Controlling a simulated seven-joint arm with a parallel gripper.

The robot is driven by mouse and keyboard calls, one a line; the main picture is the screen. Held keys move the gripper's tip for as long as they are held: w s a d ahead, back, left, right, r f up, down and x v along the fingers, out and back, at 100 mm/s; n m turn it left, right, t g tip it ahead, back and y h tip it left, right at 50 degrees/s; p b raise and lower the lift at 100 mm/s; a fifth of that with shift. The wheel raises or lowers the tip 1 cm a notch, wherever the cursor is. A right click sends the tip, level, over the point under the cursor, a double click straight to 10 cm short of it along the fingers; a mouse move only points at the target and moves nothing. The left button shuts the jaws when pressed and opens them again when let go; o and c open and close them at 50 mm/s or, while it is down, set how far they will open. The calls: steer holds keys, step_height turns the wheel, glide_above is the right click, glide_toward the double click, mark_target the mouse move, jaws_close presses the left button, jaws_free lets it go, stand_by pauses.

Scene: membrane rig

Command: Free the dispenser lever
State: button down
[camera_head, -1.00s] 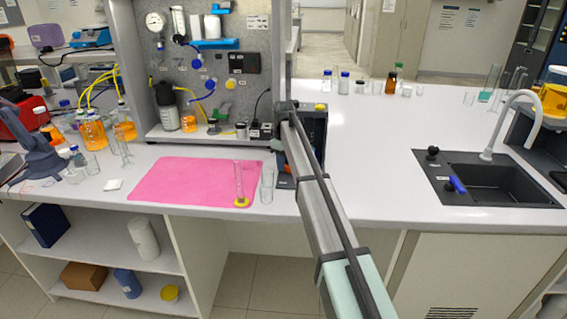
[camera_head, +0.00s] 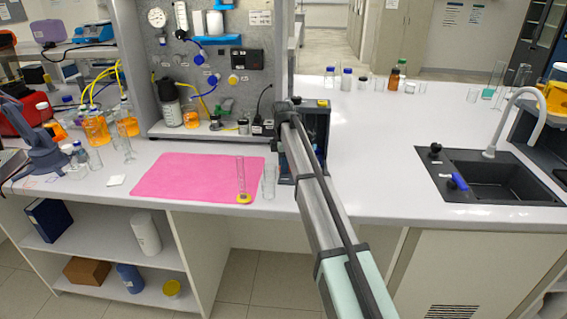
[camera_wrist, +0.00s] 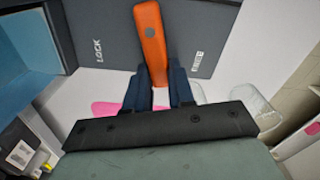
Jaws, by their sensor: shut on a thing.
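The orange dispenser lever (camera_wrist: 151,38) stands out in the wrist view, tilted slightly, between the LOCK label on the left and a second small label on the right. My gripper (camera_wrist: 159,84) has its two dark blue fingers around the lever's lower end and is shut on it. In the head view my arm hides the lever and my fingertips.
A pink mat (camera_head: 195,178) lies left of my arm, with a cylinder on a yellow base (camera_head: 243,198) and a clear glass vessel (camera_head: 268,182) close to the dispenser. A pegboard (camera_head: 245,55) stands behind. The bench to the right is clear up to the sink (camera_head: 490,170).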

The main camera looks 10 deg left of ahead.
steer(key=shift+s+d+n, duration=0.2)
steer(key=shift+s+n, duration=0.25)
steer(key=shift+n, duration=0.65)
steer(key=c, duration=1)
jaws_free()
steer(key=shift+o, duration=0.2)
step_height(320, 180, up, 14)
steer(key=shift+f, duration=0.1)
